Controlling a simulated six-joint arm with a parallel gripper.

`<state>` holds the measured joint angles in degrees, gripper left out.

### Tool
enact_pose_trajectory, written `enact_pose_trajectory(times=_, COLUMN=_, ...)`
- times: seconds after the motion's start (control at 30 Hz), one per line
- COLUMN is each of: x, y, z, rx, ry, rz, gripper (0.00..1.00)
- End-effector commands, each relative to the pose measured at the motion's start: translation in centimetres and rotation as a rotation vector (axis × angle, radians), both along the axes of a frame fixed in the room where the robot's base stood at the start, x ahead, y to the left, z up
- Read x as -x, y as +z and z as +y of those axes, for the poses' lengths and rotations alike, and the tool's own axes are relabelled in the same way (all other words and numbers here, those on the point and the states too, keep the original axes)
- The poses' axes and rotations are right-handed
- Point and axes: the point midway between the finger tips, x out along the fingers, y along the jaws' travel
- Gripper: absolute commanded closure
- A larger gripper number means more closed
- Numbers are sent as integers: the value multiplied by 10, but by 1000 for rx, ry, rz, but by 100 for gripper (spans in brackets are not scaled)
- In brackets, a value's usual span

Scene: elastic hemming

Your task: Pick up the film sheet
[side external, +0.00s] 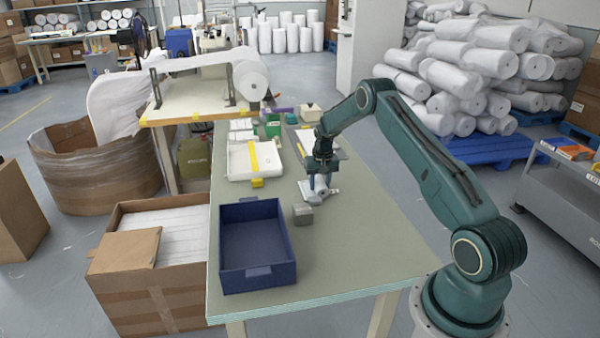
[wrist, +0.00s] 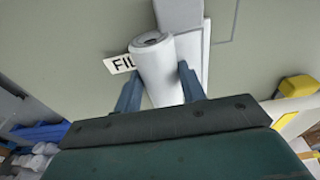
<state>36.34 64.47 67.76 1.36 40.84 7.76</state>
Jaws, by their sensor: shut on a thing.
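A white roll (wrist: 157,60) with a hollow dark end lies between the two blue fingers of my gripper (wrist: 161,82) in the wrist view. The fingers sit on either side of it, shut on it. A flat white piece (wrist: 206,50) and a grey block (wrist: 180,14) show beyond the roll. A white label (wrist: 119,65) reading "FIL", its end hidden by the roll, is beside it on the table. In the side view my gripper (side external: 319,186) is low over the green table (side external: 350,255), and the roll is small and partly hidden. No separate film sheet can be made out.
A blue open bin (side external: 257,278) and a small grey block (side external: 303,213) stand nearer the front. A white tray (side external: 241,173) with a yellow strip and a yellow block (side external: 257,183) lie to the left. The table's right front is clear.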

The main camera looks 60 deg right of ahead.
Motion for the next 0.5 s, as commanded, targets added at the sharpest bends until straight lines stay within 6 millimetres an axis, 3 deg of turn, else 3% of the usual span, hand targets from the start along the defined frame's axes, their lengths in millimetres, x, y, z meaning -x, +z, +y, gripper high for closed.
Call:
enact_pose_trajectory(times=0.27, x=-1, y=12, z=-1, rx=2, ry=0, rz=-2, gripper=90)
enact_pose_trajectory(times=0.5, x=-1, y=43, z=-1, rx=3, ry=0, rz=-4, gripper=90)
